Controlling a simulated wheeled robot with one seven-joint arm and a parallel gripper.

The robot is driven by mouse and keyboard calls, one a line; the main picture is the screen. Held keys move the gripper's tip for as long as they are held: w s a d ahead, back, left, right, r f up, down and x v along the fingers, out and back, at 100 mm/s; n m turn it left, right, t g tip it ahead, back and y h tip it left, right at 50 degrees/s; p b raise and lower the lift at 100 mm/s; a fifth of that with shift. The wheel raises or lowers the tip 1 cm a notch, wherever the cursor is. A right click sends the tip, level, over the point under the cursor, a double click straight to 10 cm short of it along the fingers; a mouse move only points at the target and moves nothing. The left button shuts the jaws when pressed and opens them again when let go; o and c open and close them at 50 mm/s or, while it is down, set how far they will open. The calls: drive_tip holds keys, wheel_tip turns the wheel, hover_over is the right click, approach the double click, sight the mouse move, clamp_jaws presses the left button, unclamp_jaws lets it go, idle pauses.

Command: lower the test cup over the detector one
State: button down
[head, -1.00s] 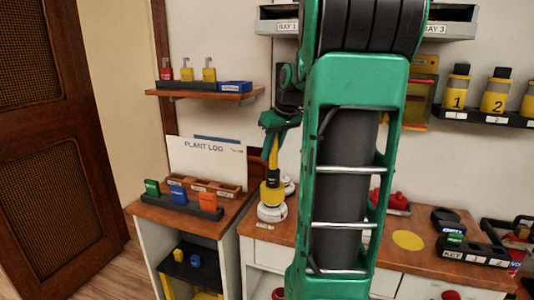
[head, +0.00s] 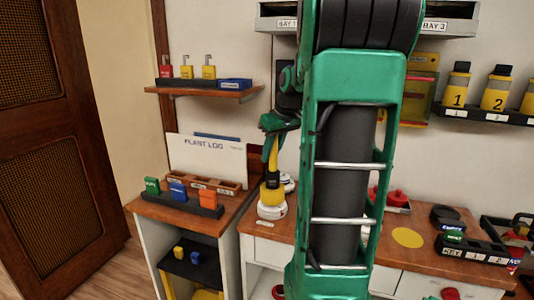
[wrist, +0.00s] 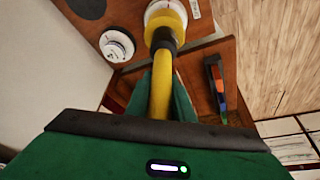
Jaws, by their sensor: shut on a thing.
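My gripper (head: 274,138) is shut on the yellow handle of the test cup (head: 272,193). The handle runs down from the green fingers (wrist: 161,95) to a black collar and a yellow cup body. The cup is about upright, directly above a round white detector (head: 271,211) on the wooden counter. In the wrist view the cup (wrist: 168,14) overlaps the white detector at the top edge. I cannot tell whether the cup touches it or stays slightly above. A second white detector (wrist: 117,45) stands close beside it, partly hidden behind the cup in the head view (head: 288,184).
A row of coloured blocks in a black holder (head: 180,201) stands on the lower wooden cabinet to the left. A Plant Log board (head: 207,158) stands behind. A yellow disc (head: 407,238) and red items (head: 396,198) are on the counter to the right.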

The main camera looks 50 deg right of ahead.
sight(277, 139)
drive_tip(key=shift+f, duration=0.6)
drive_tip(key=c, duration=1.5)
unclamp_jaws()
drive_tip(key=shift+o, duration=0.2)
drive_tip(key=v, duration=1)
drive_tip(key=shift+s+r, duration=0.15)
drive_tip(key=shift+r, duration=0.2)
drive_tip(key=shift+s+a, duration=0.1)
drive_tip(key=shift+a, duration=0.05)
